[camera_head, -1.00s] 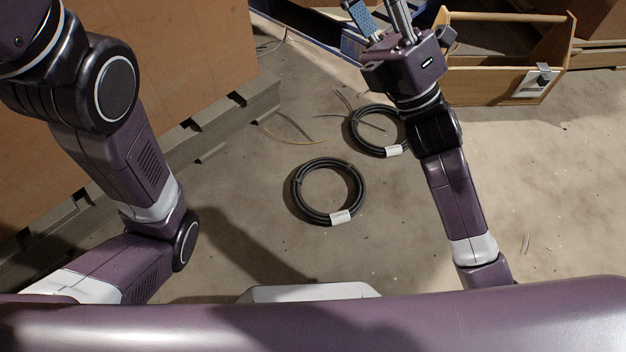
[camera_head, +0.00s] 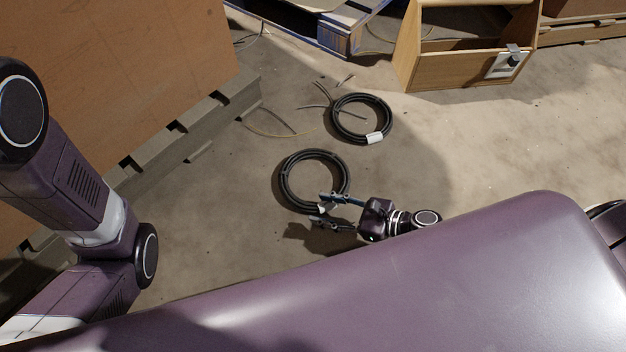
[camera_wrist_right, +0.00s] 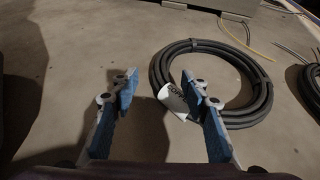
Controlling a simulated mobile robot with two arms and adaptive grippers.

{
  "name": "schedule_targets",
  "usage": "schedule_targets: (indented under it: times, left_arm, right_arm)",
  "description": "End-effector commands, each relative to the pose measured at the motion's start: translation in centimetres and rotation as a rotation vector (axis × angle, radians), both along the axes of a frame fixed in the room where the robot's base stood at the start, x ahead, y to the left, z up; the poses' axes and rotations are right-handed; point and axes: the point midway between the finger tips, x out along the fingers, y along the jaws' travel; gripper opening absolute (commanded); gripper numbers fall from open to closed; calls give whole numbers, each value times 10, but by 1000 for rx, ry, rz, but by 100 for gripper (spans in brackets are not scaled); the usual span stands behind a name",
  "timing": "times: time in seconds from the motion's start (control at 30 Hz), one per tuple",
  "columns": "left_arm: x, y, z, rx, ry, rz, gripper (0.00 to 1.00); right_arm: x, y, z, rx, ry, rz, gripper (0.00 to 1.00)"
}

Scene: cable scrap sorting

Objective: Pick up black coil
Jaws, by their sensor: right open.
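Two black coils lie flat on the concrete floor. The nearer black coil (camera_head: 283,178) has a white label on its near right side. It also shows in the right wrist view (camera_wrist_right: 262,92), with its label at the near left. The farther black coil (camera_head: 389,112) lies behind it to the right, label toward me. My right gripper (camera_head: 322,209) is open, its blue-padded fingers pointing left beside the label. In the right wrist view the right gripper (camera_wrist_right: 160,92) has bare floor between its fingers, and the right finger overlaps the coil's near left edge. My left gripper is out of view.
Loose wire offcuts (camera_head: 330,98) lie near the farther coil. A wooden crate (camera_head: 462,68) stands at the back right and a blue pallet (camera_head: 345,32) at the back. A large brown box (camera_head: 110,70) on a grey pallet (camera_head: 190,130) borders the left. The floor at right is clear.

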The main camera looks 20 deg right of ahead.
Motion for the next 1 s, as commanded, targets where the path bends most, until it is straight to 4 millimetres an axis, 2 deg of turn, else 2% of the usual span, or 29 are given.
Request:
schedule_targets:
  times: [0.03, 0.27, 0.47, 0.63, 0.87, 1.0]
  left_arm:
    - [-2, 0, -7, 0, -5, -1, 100]
    - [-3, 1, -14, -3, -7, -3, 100]
    - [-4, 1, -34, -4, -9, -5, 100]
    - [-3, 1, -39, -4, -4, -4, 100]
    - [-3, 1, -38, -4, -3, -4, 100]
    - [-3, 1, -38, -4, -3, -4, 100]
  right_arm:
    - [6, 6, -6, 2, -2, 1, 42]
    - [16, 18, -10, 2, -1, 0, 42]
    - [34, 39, -21, 2, -4, 1, 42]
    - [44, 51, -26, 2, -1, -1, 42]
    - [45, 52, -25, 2, 1, -2, 42]
    - [45, 52, -25, 3, 1, -2, 29]
